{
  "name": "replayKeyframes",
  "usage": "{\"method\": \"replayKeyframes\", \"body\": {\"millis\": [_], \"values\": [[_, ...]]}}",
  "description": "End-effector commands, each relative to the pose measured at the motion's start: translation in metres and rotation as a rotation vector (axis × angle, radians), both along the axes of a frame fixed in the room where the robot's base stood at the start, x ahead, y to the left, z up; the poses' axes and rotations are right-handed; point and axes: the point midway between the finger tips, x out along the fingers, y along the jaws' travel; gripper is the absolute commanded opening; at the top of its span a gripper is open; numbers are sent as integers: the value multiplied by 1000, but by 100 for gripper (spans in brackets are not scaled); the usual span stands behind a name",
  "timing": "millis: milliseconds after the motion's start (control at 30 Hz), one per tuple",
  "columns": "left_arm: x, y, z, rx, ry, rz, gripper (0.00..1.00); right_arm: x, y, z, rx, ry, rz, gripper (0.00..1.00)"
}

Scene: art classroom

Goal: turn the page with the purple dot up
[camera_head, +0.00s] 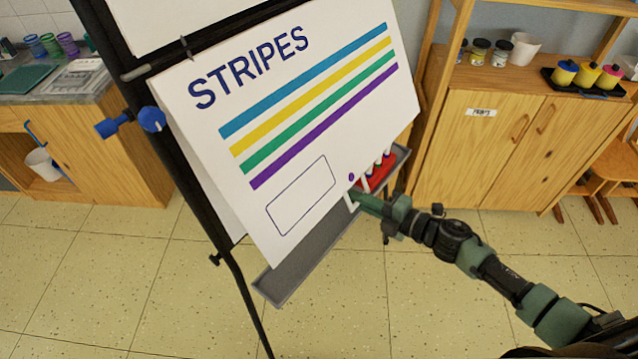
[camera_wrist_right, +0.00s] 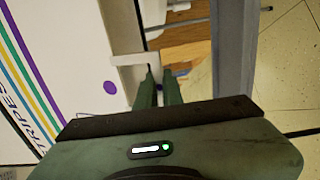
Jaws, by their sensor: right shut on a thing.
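The page headed STRIPES (camera_head: 345,138) hangs on a tilted black easel, with its striped face toward me. The purple dot (camera_head: 351,177) is near its lower right edge and also shows in the right wrist view (camera_wrist_right: 110,87). My right gripper (camera_head: 354,194) is at that edge, just below the dot. Its fingers (camera_wrist_right: 157,78) are close together on a white tab-like piece (camera_wrist_right: 127,60) at the page's edge. The exact contact is partly hidden by the fingers. My left gripper is not in view.
A grey tray (camera_head: 300,262) runs below the page, with a red item (camera_head: 378,172) and white pieces at its right end. A blue knob (camera_head: 151,119) is on the easel's left side. A wooden cabinet (camera_head: 480,150) stands behind at right. The floor in front is clear.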

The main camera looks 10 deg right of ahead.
Motion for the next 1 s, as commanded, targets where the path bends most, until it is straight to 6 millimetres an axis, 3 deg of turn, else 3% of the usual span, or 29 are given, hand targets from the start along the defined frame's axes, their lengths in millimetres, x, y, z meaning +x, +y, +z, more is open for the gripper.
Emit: {"method": "replayKeyframes", "body": {"millis": [500, 1000], "values": [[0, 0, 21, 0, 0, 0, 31, -29, -26, 29, 4, -7, -3, 0], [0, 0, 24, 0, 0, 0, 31, -35, -31, 33, 4, -9, -3, 0]]}}
